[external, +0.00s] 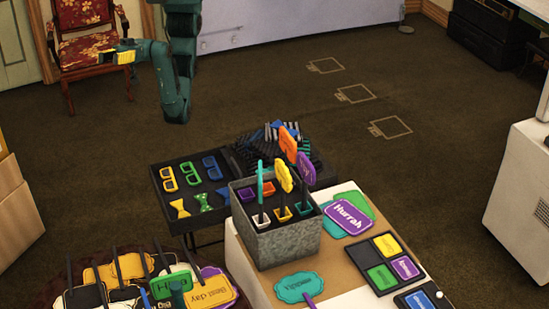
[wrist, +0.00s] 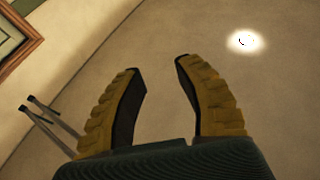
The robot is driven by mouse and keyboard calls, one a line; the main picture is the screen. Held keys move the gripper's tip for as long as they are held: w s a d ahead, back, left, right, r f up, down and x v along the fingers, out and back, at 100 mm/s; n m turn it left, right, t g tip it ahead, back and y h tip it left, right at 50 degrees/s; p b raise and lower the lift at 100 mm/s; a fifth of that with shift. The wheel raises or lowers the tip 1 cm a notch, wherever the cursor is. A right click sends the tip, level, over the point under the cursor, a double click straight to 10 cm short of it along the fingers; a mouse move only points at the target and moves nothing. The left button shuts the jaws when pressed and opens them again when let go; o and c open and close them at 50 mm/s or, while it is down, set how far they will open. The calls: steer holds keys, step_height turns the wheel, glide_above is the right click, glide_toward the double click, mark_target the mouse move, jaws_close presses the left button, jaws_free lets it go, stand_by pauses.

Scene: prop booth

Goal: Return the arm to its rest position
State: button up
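My arm hangs in from the top left in the external view. My gripper (external: 116,57) is at its end, raised and pointing left, in front of the red patterned chair and well away from the prop tables. In the wrist view my gripper (wrist: 160,75) shows two yellow, ribbed fingers with dark inner pads. The fingers are apart with a clear gap between them. Nothing is held between them.
A red patterned chair (external: 90,38) stands behind my gripper. A grey metal bin (external: 275,240) with prop signs and a black tray (external: 170,218) of glasses and bow ties stand lower centre. Carpet (external: 440,130) lies clear at right.

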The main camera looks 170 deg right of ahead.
step_height(320, 180, up, 17)
steer(key=p, duration=1.7)
